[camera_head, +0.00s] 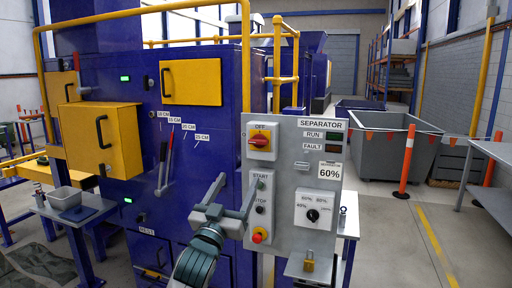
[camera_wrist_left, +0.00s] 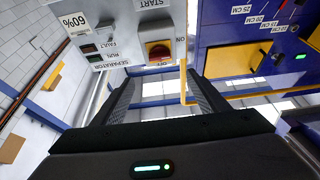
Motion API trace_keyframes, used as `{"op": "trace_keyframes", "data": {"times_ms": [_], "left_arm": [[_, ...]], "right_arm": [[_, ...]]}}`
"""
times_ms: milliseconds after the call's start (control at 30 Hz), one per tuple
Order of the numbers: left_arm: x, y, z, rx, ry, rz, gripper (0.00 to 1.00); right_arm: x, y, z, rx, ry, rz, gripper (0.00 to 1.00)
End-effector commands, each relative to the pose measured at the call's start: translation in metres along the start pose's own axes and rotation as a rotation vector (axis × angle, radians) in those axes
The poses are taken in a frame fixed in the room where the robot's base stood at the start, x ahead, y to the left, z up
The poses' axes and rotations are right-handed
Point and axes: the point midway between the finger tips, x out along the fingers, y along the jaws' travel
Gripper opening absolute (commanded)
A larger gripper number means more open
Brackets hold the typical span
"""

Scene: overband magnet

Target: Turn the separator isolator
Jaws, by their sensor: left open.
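The separator isolator (camera_head: 261,140) is a red handle on a yellow plate, at the upper left of the grey SEPARATOR panel (camera_head: 291,190). An OFF label sits above it; I cannot tell exactly which way its handle points. The isolator shows upside down in the left wrist view (camera_wrist_left: 160,52), ahead of and between the fingers. My left gripper (camera_head: 236,192) is open and empty, in front of the panel's left edge and below the isolator. Its fingers also show in the left wrist view (camera_wrist_left: 158,80), apart from the isolator. My right gripper is not in view.
Two levers (camera_head: 165,160) stand left on the blue machine.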

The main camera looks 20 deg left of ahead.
Motion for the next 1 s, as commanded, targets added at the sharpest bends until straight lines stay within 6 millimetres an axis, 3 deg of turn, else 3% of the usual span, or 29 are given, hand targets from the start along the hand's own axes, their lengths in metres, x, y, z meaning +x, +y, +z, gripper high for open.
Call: {"op": "trace_keyframes", "data": {"times_ms": [367, 1000], "left_arm": [[0.033, 0.0, -0.002, 0.0, 0.001, 0.0, 0.67], [0.143, 0.001, -0.002, 0.001, 0.0, 0.0, 0.67]], "right_arm": [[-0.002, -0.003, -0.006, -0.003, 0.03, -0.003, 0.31], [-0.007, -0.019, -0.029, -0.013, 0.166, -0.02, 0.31]]}}
